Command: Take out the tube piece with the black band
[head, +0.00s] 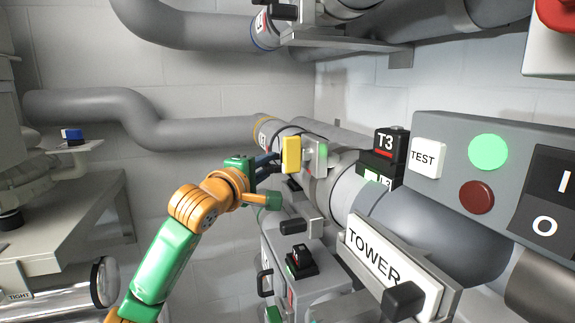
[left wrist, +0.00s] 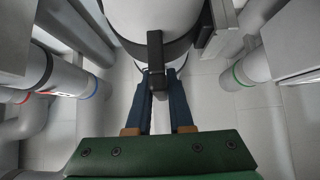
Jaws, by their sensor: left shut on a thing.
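In the left wrist view, a white tube piece (left wrist: 150,14) with a black band (left wrist: 122,42) around its end fills the top middle. A black handle (left wrist: 155,48) stands out from it. The blue fingers of my left gripper (left wrist: 158,76) are shut on this handle. In the head view, my left gripper (head: 266,165) reaches in from the left to the pipe line, beside a yellow block (head: 291,155). The gripped handle and the tube piece are mostly hidden there behind the gripper and the fittings. My right gripper is not in view.
A grey panel with a green light (head: 488,152), a red button (head: 477,197) and a TOWER sign (head: 380,262) crowd the right. Grey pipes (head: 190,134) run along the back wall.

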